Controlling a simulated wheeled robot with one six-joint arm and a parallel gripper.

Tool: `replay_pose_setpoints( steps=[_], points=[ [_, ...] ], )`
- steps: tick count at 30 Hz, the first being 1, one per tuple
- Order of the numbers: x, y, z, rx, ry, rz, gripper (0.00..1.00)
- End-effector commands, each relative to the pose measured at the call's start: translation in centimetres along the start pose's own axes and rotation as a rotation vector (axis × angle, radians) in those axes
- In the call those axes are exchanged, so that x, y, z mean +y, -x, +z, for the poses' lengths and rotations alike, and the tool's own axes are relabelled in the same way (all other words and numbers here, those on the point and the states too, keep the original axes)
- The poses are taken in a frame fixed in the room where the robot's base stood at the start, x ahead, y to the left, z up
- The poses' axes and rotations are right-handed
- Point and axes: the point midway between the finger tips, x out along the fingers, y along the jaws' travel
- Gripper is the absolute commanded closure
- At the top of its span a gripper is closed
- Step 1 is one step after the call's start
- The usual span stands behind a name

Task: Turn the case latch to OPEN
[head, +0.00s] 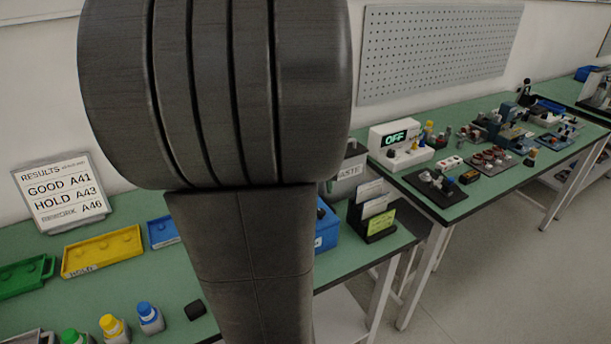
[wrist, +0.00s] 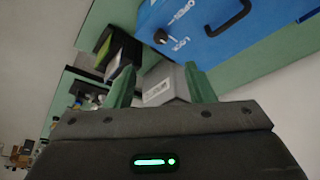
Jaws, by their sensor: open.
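In the wrist view the blue case (wrist: 215,45) fills the upper right, with a black handle on it. Its small black latch (wrist: 160,37) sits near the case's left edge, between the printed words OPEN and LOCK, and its lever seems to point towards LOCK. My gripper (wrist: 160,88) has its two green fingers apart with nothing held between them; the latch lies beyond the fingertips, not touching them.
A grey WASTE bin (head: 349,170) and a black card holder (head: 372,215) stand beside the case. Yellow tray (head: 103,250), green tray (head: 25,277) and small bottles (head: 150,318) are on the left. A second bench (head: 470,205) with devices stands at right, beside open floor.

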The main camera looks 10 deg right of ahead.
Motion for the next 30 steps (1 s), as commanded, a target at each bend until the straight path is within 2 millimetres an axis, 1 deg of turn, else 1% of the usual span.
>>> replay_pose_setpoints(
  steps=[4, 7, 21, 27, 30],
  points=[
    [-0.1, -0.5, -0.4, 0.004, -0.007, 0.0, 0.52],
    [0.0, -1.6, -0.3, 0.002, -0.007, 0.001, 0.52],
    [0.0, -9.5, -0.3, 0.001, -0.005, 0.001, 0.52],
    [0.0, -12.2, -0.3, 0.001, -0.005, 0.001, 0.52],
    [-0.1, -13.0, -0.3, 0.002, -0.005, 0.001, 0.52]
  ],
)
